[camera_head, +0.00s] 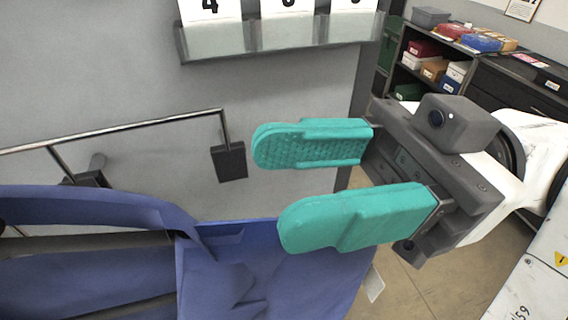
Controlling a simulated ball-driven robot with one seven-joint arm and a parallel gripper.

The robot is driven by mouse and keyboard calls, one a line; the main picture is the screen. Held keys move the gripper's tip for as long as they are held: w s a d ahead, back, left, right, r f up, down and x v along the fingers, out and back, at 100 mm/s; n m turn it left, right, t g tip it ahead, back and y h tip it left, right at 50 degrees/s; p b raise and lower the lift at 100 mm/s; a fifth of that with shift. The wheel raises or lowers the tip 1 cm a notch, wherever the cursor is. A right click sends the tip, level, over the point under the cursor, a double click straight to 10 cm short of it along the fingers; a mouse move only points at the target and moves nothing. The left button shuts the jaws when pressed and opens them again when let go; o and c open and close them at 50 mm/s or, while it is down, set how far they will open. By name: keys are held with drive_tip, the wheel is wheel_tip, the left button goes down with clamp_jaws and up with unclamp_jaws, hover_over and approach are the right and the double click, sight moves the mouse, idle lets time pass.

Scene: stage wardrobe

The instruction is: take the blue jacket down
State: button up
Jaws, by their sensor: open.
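The blue jacket (240,272) hangs at the lower left, below a metal wall rail. A dark bar, seemingly a hanger, runs through its collar opening at the left. A small pale tag (373,284) shows at its right edge. My gripper (268,190) has two teal fingers pointing left, spread apart with nothing between them. The near finger overlaps the jacket's upper right part in the picture. I cannot tell whether it touches the cloth. The jacket's lower part is cut off by the frame.
The metal rail (140,126) is fixed to the grey wall by dark brackets (229,161). Number cards (287,8) stand in a holder above. Shelves with boxes (433,68) are at the back right. Floor shows between.

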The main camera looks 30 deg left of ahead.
sight(1, 238)
drive_tip(key=shift+p+x, duration=2)
drive_tip(key=shift+x, duration=5.55)
drive_tip(key=shift+c, duration=0.2)
clamp_jaws()
drive_tip(key=shift+r, duration=0.1)
drive_tip(key=shift+r+p, duration=0.65)
drive_tip(key=shift+r, duration=0.8)
drive_tip(key=shift+w, duration=0.1)
drive_tip(key=shift+r+b+v, duration=0.3)
drive_tip(key=shift+b+v, duration=0.2)
drive_tip(key=shift+v, duration=0.95)
drive_tip(key=shift+r+b+v, duration=0.3)
drive_tip(key=shift+b+v, duration=0.15)
drive_tip(key=shift+v, duration=1)
drive_tip(key=shift+r+b+v, duration=0.3)
drive_tip(key=shift+b+v, duration=0.2)
drive_tip(key=shift+v, duration=0.95)
drive_tip(key=shift+w+d, duration=0.15)
